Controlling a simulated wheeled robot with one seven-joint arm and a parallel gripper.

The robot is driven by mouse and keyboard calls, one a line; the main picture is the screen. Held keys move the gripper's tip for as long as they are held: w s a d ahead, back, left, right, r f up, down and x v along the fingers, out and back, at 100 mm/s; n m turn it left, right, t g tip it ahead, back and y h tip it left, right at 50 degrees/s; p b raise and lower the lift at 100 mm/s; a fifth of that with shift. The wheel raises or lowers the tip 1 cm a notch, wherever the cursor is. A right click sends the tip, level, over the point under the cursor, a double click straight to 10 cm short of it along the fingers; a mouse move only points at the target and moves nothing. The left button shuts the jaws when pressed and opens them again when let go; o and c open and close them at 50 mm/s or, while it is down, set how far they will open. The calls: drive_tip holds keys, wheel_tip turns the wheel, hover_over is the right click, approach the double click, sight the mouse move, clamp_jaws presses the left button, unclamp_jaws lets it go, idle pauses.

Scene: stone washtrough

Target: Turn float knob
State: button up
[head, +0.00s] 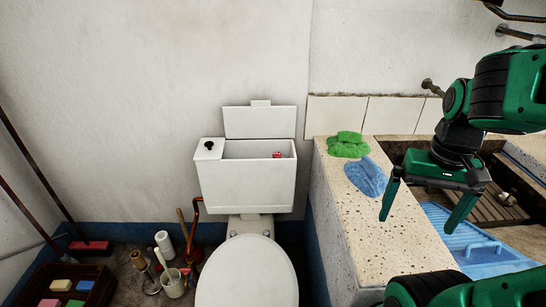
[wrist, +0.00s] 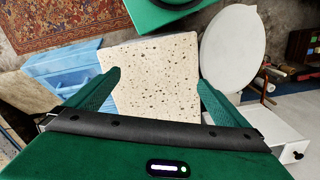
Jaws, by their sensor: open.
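A small red part (head: 277,155), which looks like the float knob, shows at the right end of the open white cistern (head: 247,185). The cistern's lid (head: 260,122) stands raised behind it against the wall. A black knob (head: 209,145) sits on the cistern's top left; it also shows in the wrist view (wrist: 298,155). My gripper (head: 418,222) is open and empty, fingers pointing down, above the stone ledge and well right of the cistern. In the wrist view, the ledge (wrist: 150,75) lies between the open fingers (wrist: 159,79); the red part is not visible there.
The speckled stone ledge (head: 375,225) stands right of the toilet (head: 248,275), with a green cloth (head: 348,145) and a blue cloth (head: 366,177) on it. A blue washboard (head: 480,245) lies in the trough. Brushes and a white cup (head: 173,284) crowd the floor at left.

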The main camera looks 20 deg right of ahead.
idle(0.4)
drive_tip(key=shift+d+r, duration=0.15)
drive_tip(key=shift+d, duration=0.1)
drive_tip(key=c, duration=0.8)
drive_tip(key=w+n, duration=0.1)
drive_tip(key=w, duration=0.3)
drive_tip(key=w+d+r+n, duration=0.1)
drive_tip(key=w, duration=0.3)
drive_tip(key=w+n+t, duration=0.1)
drive_tip(key=w, duration=0.4)
drive_tip(key=shift+d+r+h, duration=0.2)
drive_tip(key=shift+r+h, duration=0.1)
drive_tip(key=shift+r, duration=0.05)
drive_tip(key=c, duration=0.6)
drive_tip(key=shift+o, duration=0.2)
drive_tip(key=n+t+y, duration=0.3)
drive_tip(key=n, duration=0.7)
hover_over(277, 154)
drive_tip(key=s+d, duration=0.2)
drive_tip(key=s, duration=0.2)
wheel_tip(277, 154, down, 12)
drive_tip(key=x, duration=1)
drive_tip(key=shift+d, duration=0.2)
